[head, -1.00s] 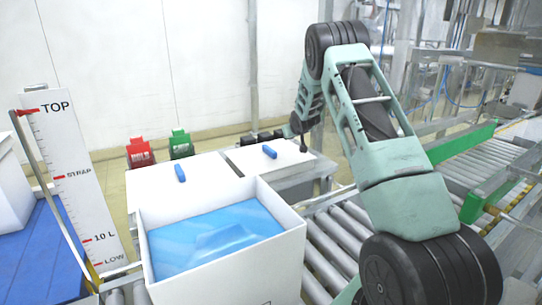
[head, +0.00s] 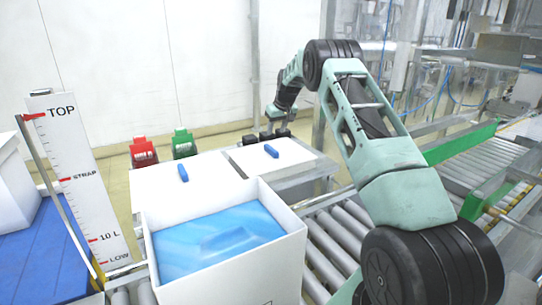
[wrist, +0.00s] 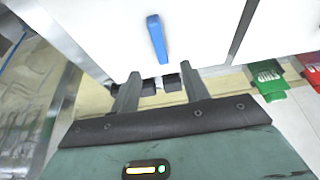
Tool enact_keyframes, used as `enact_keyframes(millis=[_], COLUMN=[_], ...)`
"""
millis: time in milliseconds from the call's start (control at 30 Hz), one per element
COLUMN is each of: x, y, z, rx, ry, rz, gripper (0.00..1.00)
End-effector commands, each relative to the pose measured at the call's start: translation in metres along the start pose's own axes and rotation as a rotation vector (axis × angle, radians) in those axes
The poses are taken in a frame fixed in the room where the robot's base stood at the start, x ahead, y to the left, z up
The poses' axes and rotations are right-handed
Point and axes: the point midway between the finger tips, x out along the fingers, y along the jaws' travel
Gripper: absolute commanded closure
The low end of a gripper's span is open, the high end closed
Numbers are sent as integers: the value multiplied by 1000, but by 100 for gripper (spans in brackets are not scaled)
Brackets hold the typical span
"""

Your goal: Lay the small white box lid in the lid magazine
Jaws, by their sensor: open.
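A flat white lid (head: 292,162) with a blue bar handle (head: 271,151) lies level on a grey frame at the back centre. It also shows at the top of the wrist view (wrist: 195,30). A second white panel (head: 205,182) with a blue handle (head: 183,173) lies to its left; I cannot tell which of the two is the small box lid or which support is the magazine. My gripper (head: 272,113) is behind the right lid. In the wrist view my gripper (wrist: 161,82) is open and empty, its fingers apart and short of the blue handle.
An open white box (head: 290,255) with a blue liner stands in front on the roller conveyor (head: 325,240). Red (head: 143,150) and green (head: 183,144) bins stand behind. A level gauge board (head: 75,170) rises at left. Small black blocks (head: 250,140) sit behind the right lid.

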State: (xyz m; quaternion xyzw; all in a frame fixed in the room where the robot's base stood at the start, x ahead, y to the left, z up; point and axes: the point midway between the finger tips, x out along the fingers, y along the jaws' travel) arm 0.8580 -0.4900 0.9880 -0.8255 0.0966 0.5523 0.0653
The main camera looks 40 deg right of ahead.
Motion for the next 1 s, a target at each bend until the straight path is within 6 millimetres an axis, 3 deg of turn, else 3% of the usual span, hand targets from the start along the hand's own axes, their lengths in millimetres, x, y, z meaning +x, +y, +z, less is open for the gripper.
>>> enact_keyframes(millis=[100, 300, 567, 800, 1000], x=[25, 54, 70, 102, 112], y=[0, 0, 0, 1, 1], z=[0, 0, 0, 1, 0], rx=[0, 1, 1, 0, 0], ry=[-2, 0, 0, 0, 2], rz=[0, 1, 1, 2, 2], gripper=[55, 55, 55, 55, 55])
